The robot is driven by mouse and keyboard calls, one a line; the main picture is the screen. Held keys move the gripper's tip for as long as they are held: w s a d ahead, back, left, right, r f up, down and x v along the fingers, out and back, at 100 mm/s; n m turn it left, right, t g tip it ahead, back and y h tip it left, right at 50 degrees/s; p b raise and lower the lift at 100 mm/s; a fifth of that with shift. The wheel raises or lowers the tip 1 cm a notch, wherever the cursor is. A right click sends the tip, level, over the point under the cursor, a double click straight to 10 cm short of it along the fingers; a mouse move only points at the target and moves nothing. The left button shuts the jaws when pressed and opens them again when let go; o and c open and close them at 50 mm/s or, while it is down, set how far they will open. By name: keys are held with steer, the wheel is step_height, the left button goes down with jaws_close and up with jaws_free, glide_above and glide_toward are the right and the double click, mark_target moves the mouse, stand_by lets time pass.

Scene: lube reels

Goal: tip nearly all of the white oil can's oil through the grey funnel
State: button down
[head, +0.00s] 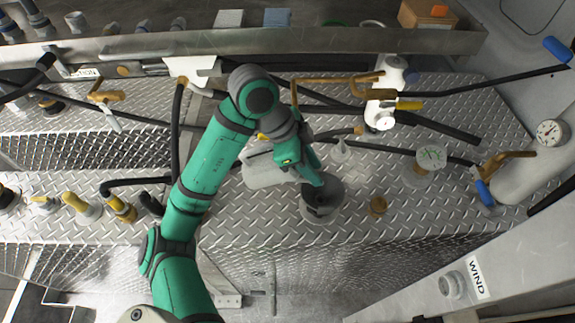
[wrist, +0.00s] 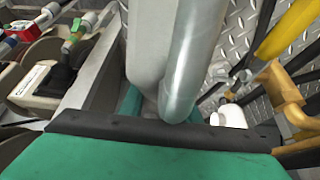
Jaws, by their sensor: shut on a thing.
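My gripper (head: 306,168) is teal and reaches down from the arm near the middle of the head view. It is shut on a pale grey-white body, which I take to be the white oil can (head: 267,172), partly hidden by my arm. In the wrist view the can (wrist: 148,45) fills the middle, with a rounded tube (wrist: 195,60) along its right side. The grey funnel (head: 322,207) is a dark round piece on the tread-plate deck, just below and right of my gripper. I cannot tell whether the can's spout is over it or whether oil is flowing.
A white valve body (head: 382,108) with brass and yellow handles stands behind to the right. A capped round fitting (head: 427,160) and a brass plug (head: 378,205) are right of the funnel. Black hoses cross the tread-plate deck (head: 270,218). A metal shelf (head: 270,42) runs along the back.

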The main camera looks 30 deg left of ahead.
steer(key=shift+s+a+r+t+h, duration=0.25)
steer(key=shift+a+t+h, duration=0.1)
steer(key=shift+h, duration=0.2)
steer(key=shift+s+a+r+t+h, duration=0.1)
steer(key=shift+a+r+t+h, duration=0.1)
steer(key=shift+a+t+h, duration=0.25)
steer(key=r+h, duration=0.1)
steer(key=a+r+t+h, duration=0.1)
steer(key=shift+s+h, duration=0.35)
steer(key=shift+h, duration=0.05)
steer(key=h, duration=0.1)
steer(key=t+h, duration=0.1)
steer(key=r+t+h, duration=0.1)
steer(key=shift+s+a, duration=0.2)
steer(key=shift+a, duration=0.05)
steer(key=shift+s+a+r+t+h, duration=0.1)
steer(key=shift+a+r+t+h, duration=0.2)
steer(key=shift+h, duration=0.3)
steer(key=shift+s+a+r+t+h, duration=0.15)
steer(key=shift+t+h, duration=0.25)
steer(key=shift+h, duration=0.2)
steer(key=shift+d, duration=0.1)
steer(key=shift+r, duration=2)
steer(key=shift+w, duration=0.1)
